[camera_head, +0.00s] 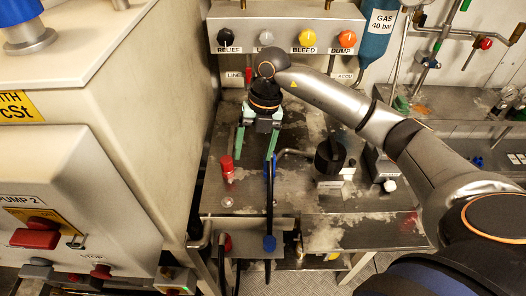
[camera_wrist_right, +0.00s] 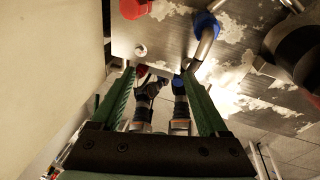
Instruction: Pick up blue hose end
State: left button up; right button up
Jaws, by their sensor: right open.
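A blue hose end (camera_head: 269,243) shows at the bench's front edge, below a dark, nearly vertical length. In the right wrist view a blue collar (camera_wrist_right: 178,82) on a dark hose appears near the right fingertip; I cannot tell whether they touch. My right gripper (camera_head: 255,153) points down over the bench, its green fingers apart with nothing visibly held. Its fingers also show in the right wrist view (camera_wrist_right: 159,76). Another blue fitting (camera_head: 268,168) joins a bent metal pipe beside the right-hand finger. My left gripper is not in view.
A red-capped fitting (camera_head: 227,163) stands left of the gripper. A black knob (camera_head: 330,156) is to the right. The valve panel (camera_head: 287,32) is behind. A large beige cabinet (camera_head: 125,110) bounds the left side. A red hose end (camera_head: 228,242) is at the front edge.

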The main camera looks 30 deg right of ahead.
jog(key=d+h, duration=0.1)
jog(key=d, duration=0.1)
jog(key=w+d+r+m, duration=0.1)
jog(key=d, duration=0.1)
jog(key=d+r+h, duration=0.1)
jog(key=d, duration=0.1)
jog(key=shift+w+m+h, duration=0.3)
jog(key=shift+w, duration=0.1)
notch_tip(320, 180, down, 6)
jog(key=shift+r+p, duration=0.2)
jog(key=shift+p, duration=0.1)
jog(key=shift+w+a+f+p, duration=0.1)
jog(key=shift+f+p, duration=0.15)
jog(key=shift+f, duration=1.3)
jog(key=shift+w+f+p, duration=0.1)
jog(key=shift+f+p, duration=0.1)
jog(key=shift+f, duration=1.3)
jog(key=shift+c, duration=0.2)
grip_shut()
